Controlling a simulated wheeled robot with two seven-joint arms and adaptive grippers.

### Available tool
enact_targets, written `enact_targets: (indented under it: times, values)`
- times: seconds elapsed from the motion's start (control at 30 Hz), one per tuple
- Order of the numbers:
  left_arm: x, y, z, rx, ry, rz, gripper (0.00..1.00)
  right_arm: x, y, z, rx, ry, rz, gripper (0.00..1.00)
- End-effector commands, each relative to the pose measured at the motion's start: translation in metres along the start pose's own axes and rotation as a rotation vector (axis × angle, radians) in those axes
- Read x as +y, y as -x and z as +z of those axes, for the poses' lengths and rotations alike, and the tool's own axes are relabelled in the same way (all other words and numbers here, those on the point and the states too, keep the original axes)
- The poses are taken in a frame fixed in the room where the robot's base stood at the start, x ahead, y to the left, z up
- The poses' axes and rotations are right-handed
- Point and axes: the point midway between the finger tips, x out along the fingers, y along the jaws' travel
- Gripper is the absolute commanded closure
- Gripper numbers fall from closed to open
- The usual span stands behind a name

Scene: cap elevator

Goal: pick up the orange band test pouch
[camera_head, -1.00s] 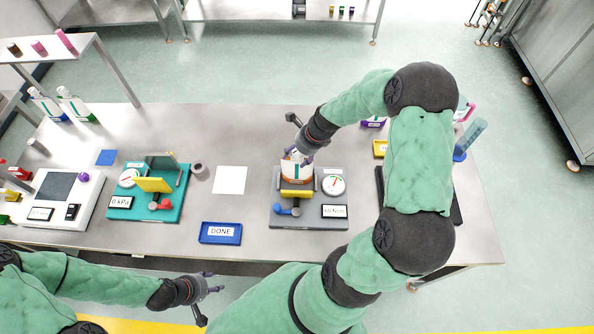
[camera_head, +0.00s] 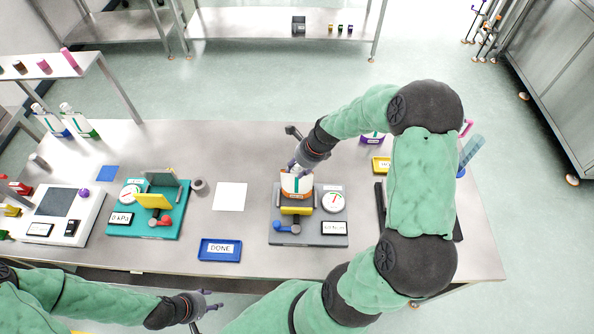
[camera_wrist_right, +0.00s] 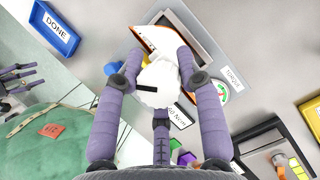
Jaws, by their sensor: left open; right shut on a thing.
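The orange band test pouch (camera_head: 296,185), white with an orange band, stands in the grey station (camera_head: 275,232) with the dial and yellow bar. My right gripper (camera_head: 297,166) is above it, shut on its top. Whether the pouch base touches the station is hidden. My left gripper (camera_head: 212,303) is open and empty in front of the table's near edge; it also shows in the right wrist view (camera_wrist_right: 18,82).
A blue DONE tray (camera_head: 220,251) lies left of the grey station. A white sheet (camera_head: 231,196) lies behind the tray. A teal station (camera_head: 118,220) and a white device (camera_head: 62,212) stand further left. A yellow bin (camera_head: 381,165) and dark tray (camera_head: 459,222) are right.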

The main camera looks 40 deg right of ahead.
Motion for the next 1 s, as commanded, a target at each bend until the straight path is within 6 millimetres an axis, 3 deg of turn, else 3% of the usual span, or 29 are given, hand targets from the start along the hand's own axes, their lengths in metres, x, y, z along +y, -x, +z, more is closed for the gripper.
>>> enact_targets:
  times: [0.3,1.0]
  values:
    - [0.004,0.011,0.0,0.0,0.0,0.0,0.49,-0.002,0.05,0.017,-0.001,-0.001,-0.006,1.0]
    - [0.0,-0.001,0.0,0.0,0.0,0.0,0.49,-0.001,0.097,-0.109,0.001,-0.005,-0.004,1.0]
